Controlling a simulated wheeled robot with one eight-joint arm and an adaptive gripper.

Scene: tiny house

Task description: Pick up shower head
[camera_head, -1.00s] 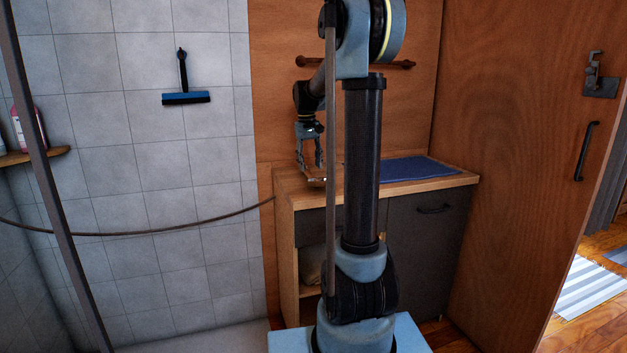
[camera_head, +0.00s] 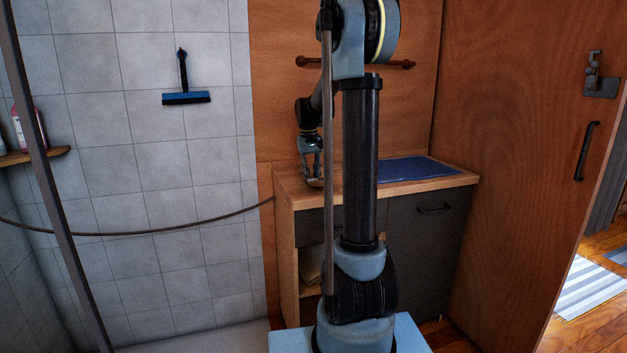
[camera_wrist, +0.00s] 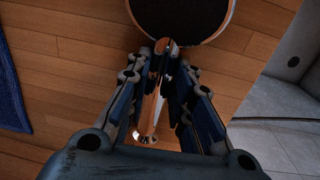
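The shower head (camera_wrist: 185,12) has a round black face with a chrome rim and a chrome handle (camera_wrist: 150,115). In the wrist view it lies at the top centre, on the wooden counter top, with the handle running down between my fingers. My gripper (camera_wrist: 168,80) is open, with one finger on each side of the handle. A narrow gap shows on the right of the handle; contact on the left cannot be told. In the head view my gripper (camera_head: 315,178) is low at the counter's left end, partly behind a thin pole, and the shower head cannot be made out.
The wooden counter (camera_head: 455,179) stands over a dark cabinet, with a blue mat (camera_head: 415,168) on it. A thin pole (camera_head: 328,220) crosses in front of my gripper. A squeegee (camera_head: 185,97) hangs on the tiled wall at left. A wooden rail (camera_head: 400,65) is above the counter.

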